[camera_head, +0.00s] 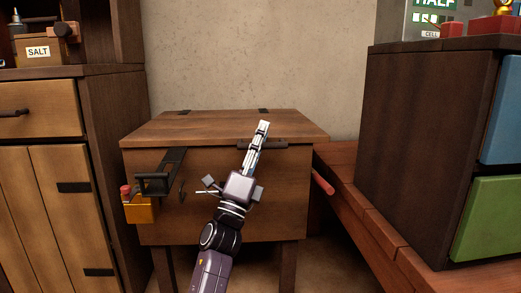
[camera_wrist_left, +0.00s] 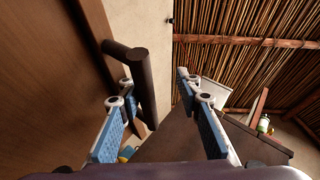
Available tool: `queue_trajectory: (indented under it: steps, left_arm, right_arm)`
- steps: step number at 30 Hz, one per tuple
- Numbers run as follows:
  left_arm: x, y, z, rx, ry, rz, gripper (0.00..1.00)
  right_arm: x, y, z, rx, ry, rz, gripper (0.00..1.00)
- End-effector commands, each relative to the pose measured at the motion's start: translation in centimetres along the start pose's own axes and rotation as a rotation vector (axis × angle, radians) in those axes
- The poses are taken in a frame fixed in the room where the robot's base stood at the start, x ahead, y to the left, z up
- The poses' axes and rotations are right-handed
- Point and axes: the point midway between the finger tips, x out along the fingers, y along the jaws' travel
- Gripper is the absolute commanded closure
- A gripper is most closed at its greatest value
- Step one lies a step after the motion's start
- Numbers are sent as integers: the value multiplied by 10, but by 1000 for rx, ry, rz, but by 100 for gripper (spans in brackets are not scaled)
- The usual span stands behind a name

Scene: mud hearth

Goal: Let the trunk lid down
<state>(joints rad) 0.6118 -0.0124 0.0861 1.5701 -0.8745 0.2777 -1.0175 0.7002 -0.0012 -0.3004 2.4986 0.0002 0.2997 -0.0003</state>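The wooden trunk (camera_head: 210,222) stands on legs against the back wall. Its lid (camera_head: 215,127) lies level over the box, and I see no gap under its front edge. A dark bar handle (camera_head: 284,146) is on the lid's front edge; a dark round bar also shows in the left wrist view (camera_wrist_left: 138,72). My left gripper (camera_head: 262,128) is in front of the trunk, its fingers reaching up past the handle. In the wrist view its blue-padded fingers (camera_wrist_left: 155,85) are spread apart, the bar near the left finger. Contact cannot be told. My right gripper is not in view.
A dark strap (camera_head: 172,165) and a yellow-orange box with a red knob (camera_head: 140,210) are on the trunk's front left. A cabinet (camera_head: 50,125) stands left, a dark unit (camera_head: 415,140) right. A reddish ledge (camera_head: 365,215) runs between trunk and unit.

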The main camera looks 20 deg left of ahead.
Motion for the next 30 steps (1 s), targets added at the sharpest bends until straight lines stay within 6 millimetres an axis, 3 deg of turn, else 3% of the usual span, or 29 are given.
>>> queue_trajectory:
  steps: [6,12,23,30]
  left_arm:
    - [31,-34,14,4,1,-15,70]
    - [45,-48,18,0,3,-17,70]
    - [46,-47,18,-3,2,-13,70]
    - [31,-41,19,-3,1,-13,70]
  right_arm:
    - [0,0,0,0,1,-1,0]
    - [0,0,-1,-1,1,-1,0]
    - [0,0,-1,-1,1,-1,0]
    - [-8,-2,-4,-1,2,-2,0]
